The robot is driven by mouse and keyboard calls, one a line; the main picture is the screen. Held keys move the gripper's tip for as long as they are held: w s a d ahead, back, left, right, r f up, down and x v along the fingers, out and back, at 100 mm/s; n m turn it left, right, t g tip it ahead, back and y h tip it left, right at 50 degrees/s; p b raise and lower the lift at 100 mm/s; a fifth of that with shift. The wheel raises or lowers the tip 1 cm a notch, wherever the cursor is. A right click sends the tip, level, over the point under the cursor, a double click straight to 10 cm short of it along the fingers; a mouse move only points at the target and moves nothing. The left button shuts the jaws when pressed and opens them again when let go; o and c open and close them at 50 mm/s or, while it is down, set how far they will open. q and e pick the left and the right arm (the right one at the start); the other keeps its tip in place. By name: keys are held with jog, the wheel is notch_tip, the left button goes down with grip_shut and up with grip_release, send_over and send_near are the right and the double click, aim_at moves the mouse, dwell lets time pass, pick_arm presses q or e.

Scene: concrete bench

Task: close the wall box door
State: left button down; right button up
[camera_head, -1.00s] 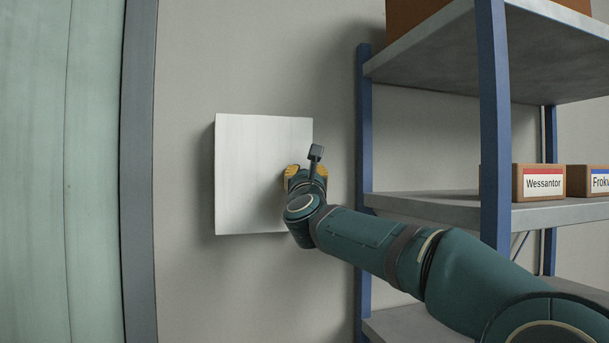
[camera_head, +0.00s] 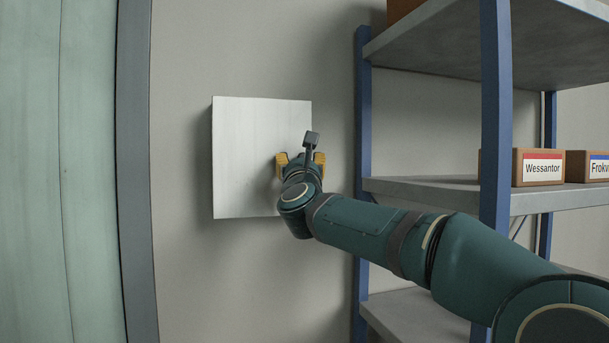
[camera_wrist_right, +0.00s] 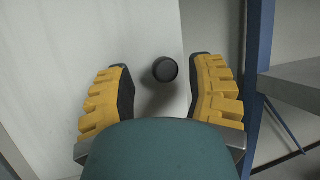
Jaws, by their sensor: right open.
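The wall box is on the wall in the head view, its white door (camera_head: 245,160) facing me. The door looks flat to the box front; whether a gap is left at its right edge I cannot tell. A round black knob (camera_wrist_right: 165,69) sits near the door's right edge in the right wrist view. My right gripper (camera_head: 301,160) is in front of the door's right edge and covers part of it. Its yellow fingers are open in the right wrist view, one on each side of the knob and apart from it. My left gripper is not in view.
A blue-framed shelf rack (camera_head: 495,120) stands right of the box, with labelled cartons (camera_head: 538,167) on its middle shelf. My right arm passes in front of it. A grey post (camera_head: 135,170) and green panel (camera_head: 55,170) are at the left. The wall between post and box is clear.

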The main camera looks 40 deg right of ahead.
jog(key=v, duration=1)
jog(key=shift+s+h, duration=0.3)
jog(key=shift+s, duration=0.25)
